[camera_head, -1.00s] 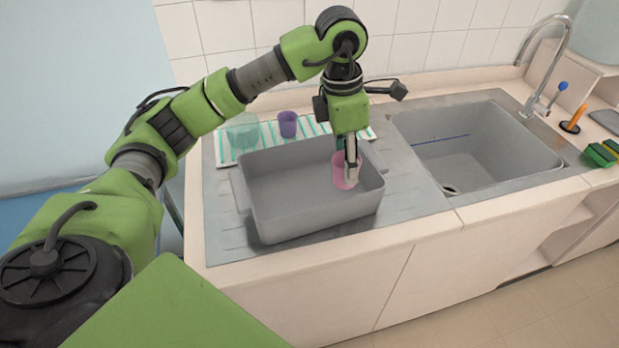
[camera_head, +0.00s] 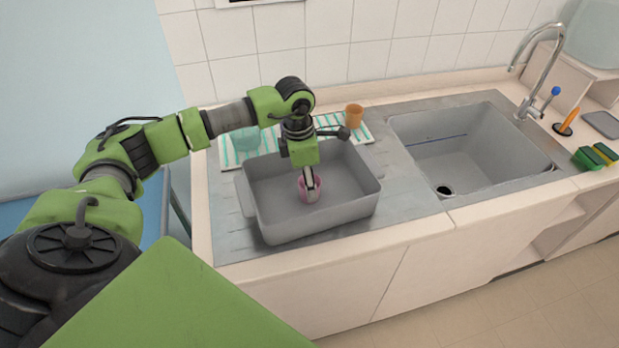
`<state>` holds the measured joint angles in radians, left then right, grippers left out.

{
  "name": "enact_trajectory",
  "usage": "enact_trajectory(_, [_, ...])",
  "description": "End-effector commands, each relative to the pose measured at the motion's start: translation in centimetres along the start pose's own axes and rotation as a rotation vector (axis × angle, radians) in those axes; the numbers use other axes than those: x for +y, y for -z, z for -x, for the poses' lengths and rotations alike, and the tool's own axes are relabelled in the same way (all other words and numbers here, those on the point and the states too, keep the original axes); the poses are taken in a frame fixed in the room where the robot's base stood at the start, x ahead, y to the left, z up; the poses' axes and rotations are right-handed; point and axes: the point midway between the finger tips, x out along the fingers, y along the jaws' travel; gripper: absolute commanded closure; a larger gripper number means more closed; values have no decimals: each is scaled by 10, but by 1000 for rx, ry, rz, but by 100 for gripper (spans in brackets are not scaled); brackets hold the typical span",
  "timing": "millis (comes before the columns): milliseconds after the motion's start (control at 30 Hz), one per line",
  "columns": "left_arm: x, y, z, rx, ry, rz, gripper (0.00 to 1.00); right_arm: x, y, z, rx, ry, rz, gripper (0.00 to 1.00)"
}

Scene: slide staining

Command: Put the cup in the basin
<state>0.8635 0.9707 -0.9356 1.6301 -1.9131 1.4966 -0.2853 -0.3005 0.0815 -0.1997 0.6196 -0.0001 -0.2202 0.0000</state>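The grey basin (camera_head: 268,225) stands on the metal drainboard left of the sink. A pink cup (camera_head: 313,194) is inside the basin's outline, near its middle. My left gripper (camera_head: 310,186) points down into the basin and is shut on the pink cup, with its fingers at the cup's rim. I cannot tell whether the cup's base touches the basin floor. My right gripper is not in view.
Behind the basin, a striped cloth (camera_head: 228,154) holds a teal translucent container (camera_head: 245,140) and an orange cup (camera_head: 354,116). The sink (camera_head: 470,155) with its tap (camera_head: 545,62) is on the right. Sponges (camera_head: 590,157) lie beyond it. The basin floor around the cup is clear.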

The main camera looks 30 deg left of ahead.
Motion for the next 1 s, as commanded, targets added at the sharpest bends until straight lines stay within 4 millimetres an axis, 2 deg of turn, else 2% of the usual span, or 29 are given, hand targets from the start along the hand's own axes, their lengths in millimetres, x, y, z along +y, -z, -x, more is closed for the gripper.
enact_trajectory(267, [0, 0, -5, 0, 0, 0, 72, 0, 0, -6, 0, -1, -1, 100])
enact_trajectory(300, [0, 0, -4, -1, 0, 0, 56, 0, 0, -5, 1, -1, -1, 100])
enact_trajectory(367, [0, 0, -3, 0, 0, 1, 44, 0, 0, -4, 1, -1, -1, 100])
enact_trajectory(800, [0, -1, 3, -2, -1, 1, 44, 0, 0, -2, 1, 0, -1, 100])
enact_trajectory(867, [1, -1, 9, -3, -2, 2, 44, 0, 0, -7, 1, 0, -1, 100])
enact_trajectory(1000, [2, -1, 36, -5, -4, 0, 44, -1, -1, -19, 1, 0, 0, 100])
